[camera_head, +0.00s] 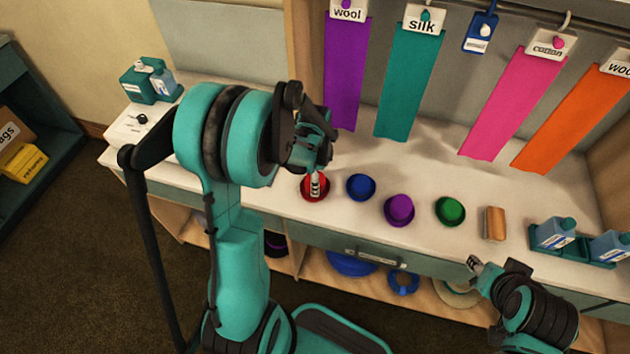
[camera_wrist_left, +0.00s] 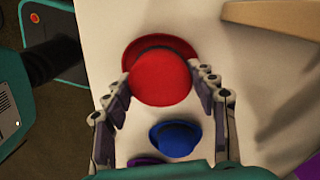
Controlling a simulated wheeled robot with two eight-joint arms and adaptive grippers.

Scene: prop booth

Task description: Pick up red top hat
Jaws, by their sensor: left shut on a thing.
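The red top hat (camera_head: 307,190) sits on the white counter at the left end of a row of small hats. In the left wrist view the red top hat (camera_wrist_left: 160,78) lies between the two fingers, which touch its crown from both sides. My left gripper (camera_head: 316,190) comes down from above and is shut on the hat. It also shows in the left wrist view (camera_wrist_left: 160,90). The brim seems to rest on the counter. My right gripper (camera_head: 474,265) is at the lower right, in front of the counter edge; its finger opening is too small to judge.
Right of the red hat stand a blue hat (camera_head: 361,187), a purple hat (camera_head: 399,209), a green hat (camera_head: 450,210) and a brown brush-like block (camera_head: 495,223). Bottles in a teal tray (camera_head: 573,246) stand at the right. Coloured cloth strips (camera_head: 410,85) hang behind. Open shelves lie below.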

